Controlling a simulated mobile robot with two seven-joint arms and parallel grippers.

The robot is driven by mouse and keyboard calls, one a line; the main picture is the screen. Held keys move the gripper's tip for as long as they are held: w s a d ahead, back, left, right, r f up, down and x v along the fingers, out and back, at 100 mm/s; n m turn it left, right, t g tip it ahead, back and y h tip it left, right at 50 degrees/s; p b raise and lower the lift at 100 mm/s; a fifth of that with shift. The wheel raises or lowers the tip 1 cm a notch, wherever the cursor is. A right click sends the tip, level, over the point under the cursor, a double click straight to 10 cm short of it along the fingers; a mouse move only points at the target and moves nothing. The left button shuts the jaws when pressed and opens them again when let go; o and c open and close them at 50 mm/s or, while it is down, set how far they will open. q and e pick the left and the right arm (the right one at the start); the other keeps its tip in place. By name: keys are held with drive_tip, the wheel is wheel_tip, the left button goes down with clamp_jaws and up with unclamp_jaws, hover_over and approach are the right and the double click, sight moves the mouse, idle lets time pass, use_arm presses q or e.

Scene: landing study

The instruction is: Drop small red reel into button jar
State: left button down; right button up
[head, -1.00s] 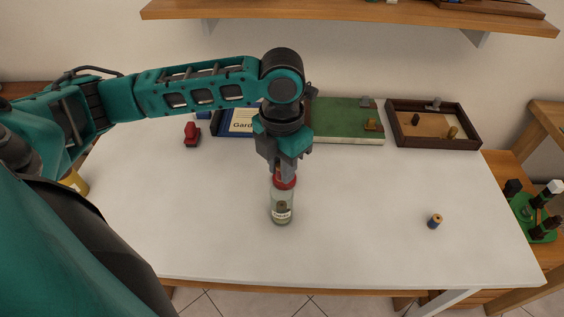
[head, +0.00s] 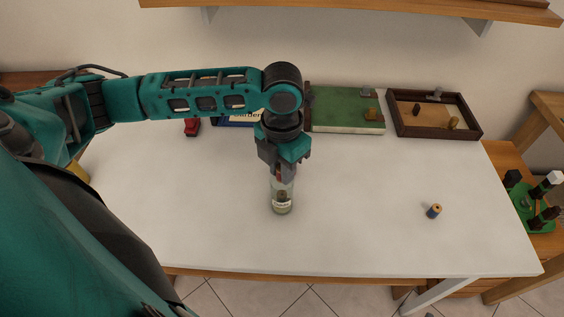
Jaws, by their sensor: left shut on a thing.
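The button jar (head: 281,205), clear with a pale label and something dark inside, stands upright on the white table. My left gripper (head: 283,178) points straight down over its mouth, with the fingertips overlapping the jar's top. It is shut on the small red reel (head: 278,171), of which only a bit of red shows between the fingers. I cannot tell whether the reel is inside the mouth or just above it. My right gripper is out of view.
A blue and yellow reel (head: 434,211) stands on the white table (head: 350,225) at the right. Along the back are a red object (head: 192,127), a green board (head: 345,108) and a dark-framed tray (head: 437,132). The table around the jar is clear.

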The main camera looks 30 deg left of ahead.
use_arm(q)
drive_tip(key=shift+f, duration=0.55)
drive_tip(key=shift+r+p, duration=0.15)
drive_tip(key=shift+p, duration=0.6)
idle(0.6)
drive_tip(key=c, duration=0.9)
unclamp_jaws()
drive_tip(key=shift+r, duration=0.15)
drive_tip(key=shift+r, duration=1.4)
drive_tip(key=shift+r, duration=2.95)
